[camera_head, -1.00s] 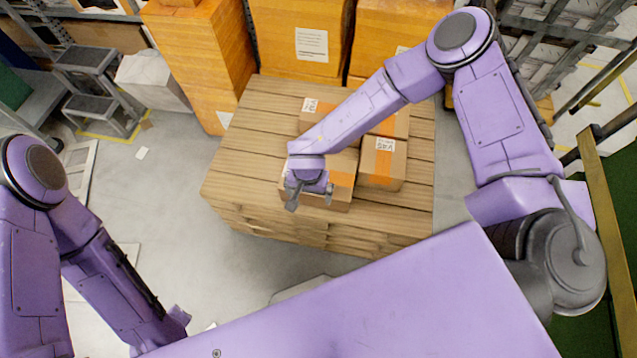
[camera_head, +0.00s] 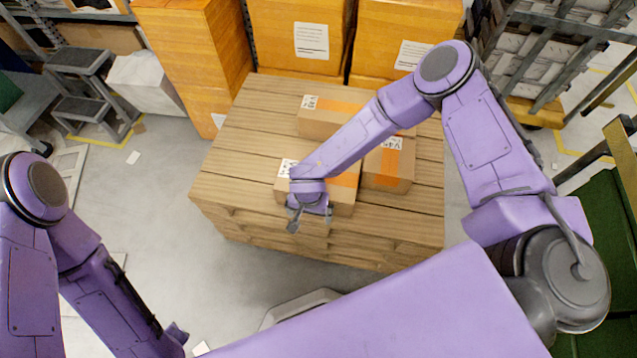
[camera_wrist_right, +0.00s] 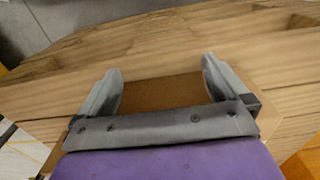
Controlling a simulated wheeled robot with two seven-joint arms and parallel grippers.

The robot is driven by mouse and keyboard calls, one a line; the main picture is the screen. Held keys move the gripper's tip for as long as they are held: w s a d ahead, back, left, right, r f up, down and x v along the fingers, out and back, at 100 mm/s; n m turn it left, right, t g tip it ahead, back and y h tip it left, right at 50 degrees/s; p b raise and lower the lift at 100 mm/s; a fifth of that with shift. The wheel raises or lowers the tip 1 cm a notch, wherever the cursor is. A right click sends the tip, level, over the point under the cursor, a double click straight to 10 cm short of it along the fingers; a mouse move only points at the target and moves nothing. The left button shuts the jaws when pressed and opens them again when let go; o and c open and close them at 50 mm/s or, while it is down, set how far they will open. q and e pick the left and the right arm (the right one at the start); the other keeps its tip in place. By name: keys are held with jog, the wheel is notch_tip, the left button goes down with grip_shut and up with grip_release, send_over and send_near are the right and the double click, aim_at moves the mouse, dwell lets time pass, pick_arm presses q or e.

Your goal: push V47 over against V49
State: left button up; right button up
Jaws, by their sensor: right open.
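Three brown cartons with orange tape and white labels lie on the stacked wooden planks (camera_head: 235,150). The label print is too small to tell which is V47 or V49. One carton (camera_head: 345,188) is at the front, one (camera_head: 398,168) stands close to its right, and a long one (camera_head: 320,122) lies behind, partly hidden by my right arm. My right gripper (camera_head: 310,219) is open and empty at the near side of the front carton; I cannot tell whether it touches. In the right wrist view, brown carton surface (camera_wrist_right: 160,92) shows between the open fingers. My left gripper is out of view.
Tall orange cartons (camera_head: 300,38) stand behind the planks. A grey step stool (camera_head: 85,95) and a white box (camera_head: 150,85) are at the left. The planks left of the front carton are bare. Racking (camera_head: 560,50) stands at the right.

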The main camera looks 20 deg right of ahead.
jog(key=shift+w, duration=0.1)
jog(key=shift+w+d, duration=0.75)
jog(key=shift+w, duration=0.3)
jog(key=shift+w+d, duration=0.5)
jog(key=shift+w, duration=0.25)
jog(key=shift+w+d, duration=0.55)
jog(key=shift+w, duration=0.25)
jog(key=shift+w+d, duration=0.5)
jog(key=shift+w, duration=0.25)
jog(key=shift+w+d+b, duration=0.2)
jog(key=shift+w+d, duration=0.25)
jog(key=shift+w, duration=0.2)
jog(key=shift+w+d+b, duration=0.2)
jog(key=shift+w+d, duration=0.2)
jog(key=shift+w, duration=0.2)
jog(key=shift+w+d+b, duration=0.55)
jog(key=shift+w+d, duration=0.2)
jog(key=shift+w, duration=0.3)
